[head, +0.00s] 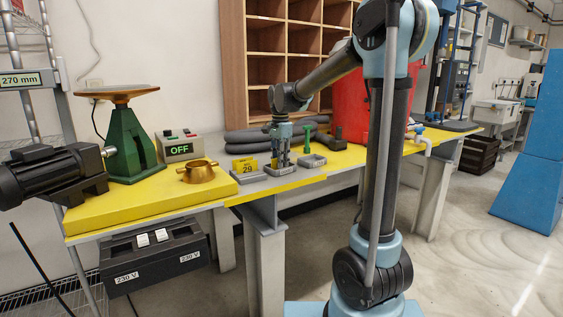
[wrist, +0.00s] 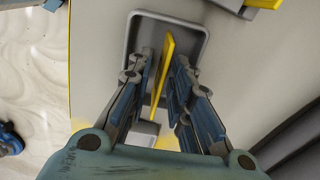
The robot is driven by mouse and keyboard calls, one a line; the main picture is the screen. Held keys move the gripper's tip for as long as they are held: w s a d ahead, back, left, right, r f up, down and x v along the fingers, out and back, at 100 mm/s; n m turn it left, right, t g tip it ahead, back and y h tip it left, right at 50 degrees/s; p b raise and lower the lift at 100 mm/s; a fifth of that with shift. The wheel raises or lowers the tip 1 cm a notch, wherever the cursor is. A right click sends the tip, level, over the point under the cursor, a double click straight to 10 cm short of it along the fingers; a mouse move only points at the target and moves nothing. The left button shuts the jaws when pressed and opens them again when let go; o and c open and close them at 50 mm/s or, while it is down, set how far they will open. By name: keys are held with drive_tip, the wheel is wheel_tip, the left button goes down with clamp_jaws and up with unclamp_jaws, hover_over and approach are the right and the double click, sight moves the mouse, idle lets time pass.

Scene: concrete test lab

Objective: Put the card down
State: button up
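A thin yellow card (wrist: 167,60) stands nearly edge-on and slightly tilted over a grey tray (wrist: 201,22) in the wrist view. My gripper (wrist: 165,70) has its fingers on both sides of it. A gap shows between the left finger and the card; the right finger is close to it, and contact there is unclear. The fingers look apart, not clamped. In the head view my gripper (head: 280,166) points down into the middle tray (head: 283,172), and this card cannot be made out there. Whether its lower edge rests on the tray is hidden.
Another yellow card (head: 244,164) marked 29 stands at the left tray (head: 249,178). A right tray (head: 313,161), a green upright object (head: 307,139), a brass pot (head: 198,171) and a red container (head: 350,105) are nearby. The table's front edge is close.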

idle(0.3)
wheel_tip(320, 180, up, 12)
idle(0.6)
drive_tip(key=s+d+f+n+t, duration=0.1)
drive_tip(key=s+d+f+n, duration=0.2)
drive_tip(key=s+d+f, duration=0.35)
drive_tip(key=s+d+f+n, duration=0.2)
drive_tip(key=s+d+f, duration=0.1)
drive_tip(key=s+d, duration=0.6)
drive_tip(key=s+d+f+n, duration=0.2)
drive_tip(key=s+d+f, duration=0.1)
drive_tip(key=s+f, duration=0.5)
drive_tip(key=s+d+f+n+t, duration=0.1)
drive_tip(key=s+d+f+n, duration=0.2)
drive_tip(key=s+f, duration=0.5)
drive_tip(key=shift+s+d+f, duration=0.15)
drive_tip(key=shift+d+f, duration=0.05)
drive_tip(key=shift+f, duration=0.45)
